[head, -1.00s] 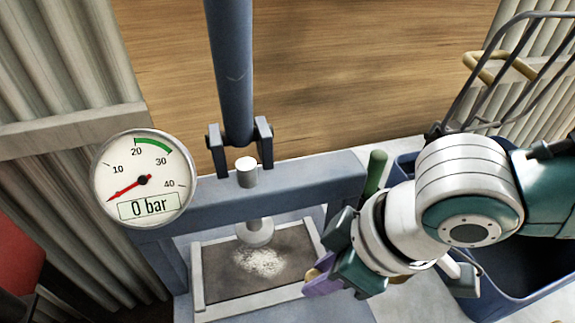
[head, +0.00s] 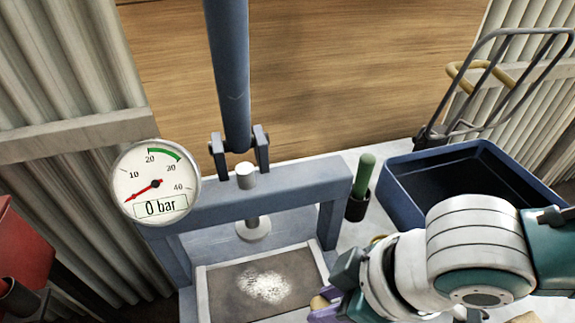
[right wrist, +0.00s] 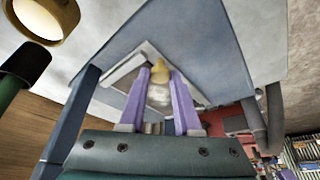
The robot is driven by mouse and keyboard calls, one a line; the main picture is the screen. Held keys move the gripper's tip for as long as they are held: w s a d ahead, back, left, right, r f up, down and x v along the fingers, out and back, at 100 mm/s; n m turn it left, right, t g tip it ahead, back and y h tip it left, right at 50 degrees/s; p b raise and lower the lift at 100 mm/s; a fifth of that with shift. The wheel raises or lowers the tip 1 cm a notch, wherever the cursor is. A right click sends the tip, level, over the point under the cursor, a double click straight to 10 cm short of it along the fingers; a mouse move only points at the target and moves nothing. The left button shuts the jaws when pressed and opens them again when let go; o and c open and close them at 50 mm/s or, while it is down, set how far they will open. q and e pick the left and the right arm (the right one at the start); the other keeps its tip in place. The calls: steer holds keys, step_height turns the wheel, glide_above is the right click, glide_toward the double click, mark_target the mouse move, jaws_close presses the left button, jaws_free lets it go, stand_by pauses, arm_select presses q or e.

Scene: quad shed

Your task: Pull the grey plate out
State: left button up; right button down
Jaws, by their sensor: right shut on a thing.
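The grey plate (head: 228,293) has pale side bars and a patch of white powder on it. It lies low in the head view, in front of the press's round foot (head: 253,229), and its near edge is cut off. My right gripper (head: 324,304), with purple fingers, is at the plate's right front. It is shut on a tan knob (right wrist: 158,70), seen between the fingers in the right wrist view. How the knob joins the plate is hidden. My left gripper is not in view.
The blue press frame (head: 270,195) stands behind the plate, its lever rising. A gauge (head: 156,183) reads 0 bar. A green-handled tool (head: 364,176) stands in a dark holder right of the press. A blue bin (head: 480,165) is behind my right arm.

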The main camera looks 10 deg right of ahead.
steer(key=s+p, duration=0.3)
steer(key=s, duration=0.4)
steer(key=shift+s+d+r, duration=0.1)
steer(key=shift+s, duration=0.55)
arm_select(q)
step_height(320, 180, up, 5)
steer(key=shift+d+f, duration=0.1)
arm_select(e)
steer(key=shift+w, duration=0.1)
steer(key=c, duration=0.6)
jaws_free()
arm_select(q)
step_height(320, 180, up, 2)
steer(key=p, duration=0.2)
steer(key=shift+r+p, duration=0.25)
steer(key=shift+p, duration=0.1)
arm_select(e)
steer(key=v, duration=0.9)
steer(key=shift+r, duration=0.35)
steer(key=shift+d, duration=0.1)
